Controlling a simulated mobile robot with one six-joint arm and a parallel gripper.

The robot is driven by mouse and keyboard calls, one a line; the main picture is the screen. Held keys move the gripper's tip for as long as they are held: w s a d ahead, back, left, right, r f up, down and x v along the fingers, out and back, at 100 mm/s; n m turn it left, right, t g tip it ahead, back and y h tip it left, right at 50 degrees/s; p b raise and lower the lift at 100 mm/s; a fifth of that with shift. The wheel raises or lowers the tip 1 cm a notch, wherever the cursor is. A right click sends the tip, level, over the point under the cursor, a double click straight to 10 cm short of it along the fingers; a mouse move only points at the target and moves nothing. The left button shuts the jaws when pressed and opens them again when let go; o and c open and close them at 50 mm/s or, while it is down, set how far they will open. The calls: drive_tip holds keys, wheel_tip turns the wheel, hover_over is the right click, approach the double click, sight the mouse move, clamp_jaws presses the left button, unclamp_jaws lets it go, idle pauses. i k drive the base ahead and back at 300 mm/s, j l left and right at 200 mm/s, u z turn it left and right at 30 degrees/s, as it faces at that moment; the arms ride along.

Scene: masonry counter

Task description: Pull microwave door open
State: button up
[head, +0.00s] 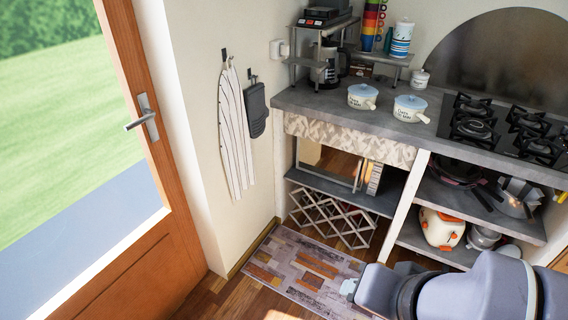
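The microwave (325,162) stands on the shelf under the counter, behind the patterned cloth valance that hides its top. Its door front looks mirror-like and appears shut. A vertical handle (357,175) is at the door's right side, with the control panel (373,178) to the right of it. My gripper (348,288) is at the lower middle right, in front of and below the microwave, over the rug, and apart from the handle. Only a small pale tip shows, so its opening cannot be made out.
A lattice wine rack (330,217) stands below the microwave. Two pots (362,97) and a gas hob (500,130) are on the counter. Right shelves hold cookware and an orange-white cooker (441,228). A patterned rug (305,270) lies in front. A glazed door (165,225) is at left.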

sight(349, 169)
drive_tip(key=i+j+u, duration=0.1)
drive_tip(key=i, duration=0.9)
drive_tip(key=i+j+u, duration=0.1)
drive_tip(key=i+j, duration=0.15)
drive_tip(key=i, duration=0.75)
